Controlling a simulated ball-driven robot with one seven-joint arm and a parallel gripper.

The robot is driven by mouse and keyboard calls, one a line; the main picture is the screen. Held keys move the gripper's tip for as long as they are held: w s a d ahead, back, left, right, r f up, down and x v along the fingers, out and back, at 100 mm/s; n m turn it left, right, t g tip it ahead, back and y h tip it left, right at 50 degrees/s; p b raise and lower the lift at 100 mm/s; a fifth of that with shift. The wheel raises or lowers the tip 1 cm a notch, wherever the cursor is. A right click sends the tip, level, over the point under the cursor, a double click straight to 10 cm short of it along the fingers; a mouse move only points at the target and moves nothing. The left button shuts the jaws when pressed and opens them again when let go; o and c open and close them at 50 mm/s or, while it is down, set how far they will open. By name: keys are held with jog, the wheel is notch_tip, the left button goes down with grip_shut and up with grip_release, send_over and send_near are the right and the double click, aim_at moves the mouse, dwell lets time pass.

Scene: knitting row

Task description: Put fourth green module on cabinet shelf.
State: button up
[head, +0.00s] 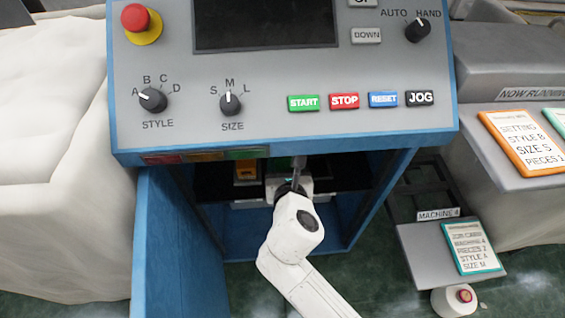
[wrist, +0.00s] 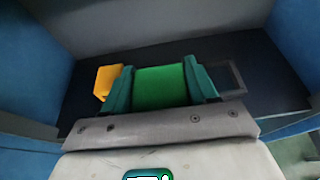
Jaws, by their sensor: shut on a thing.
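A green module (wrist: 160,87) sits between the two teal fingers of my gripper (wrist: 161,88) in the wrist view, and the gripper is shut on it. In the head view my gripper (head: 290,186) reaches into the open blue cabinet (head: 345,205) under the control panel. The dark cabinet shelf (wrist: 262,85) lies beneath and around the module in the wrist view. I cannot tell whether the module touches the shelf.
The open blue cabinet door (head: 175,245) hangs at the left. The control panel (head: 285,95) overhangs the opening. A grey rectangular outline (wrist: 230,77) marks the shelf right of my gripper. A stand with a card (head: 470,248) is at the right.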

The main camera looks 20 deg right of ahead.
jog(key=w+d, duration=0.2)
jog(key=w, duration=0.4)
jog(key=f+b, duration=0.1)
jog(key=f, duration=0.1)
jog(key=f+b, duration=0.3)
jog(key=f, duration=0.2)
jog(key=shift+s+b, duration=0.3)
jog(key=shift+b, duration=0.1)
jog(key=shift+w+f, duration=0.1)
jog(key=shift+w, duration=0.05)
jog(key=o, duration=1.1)
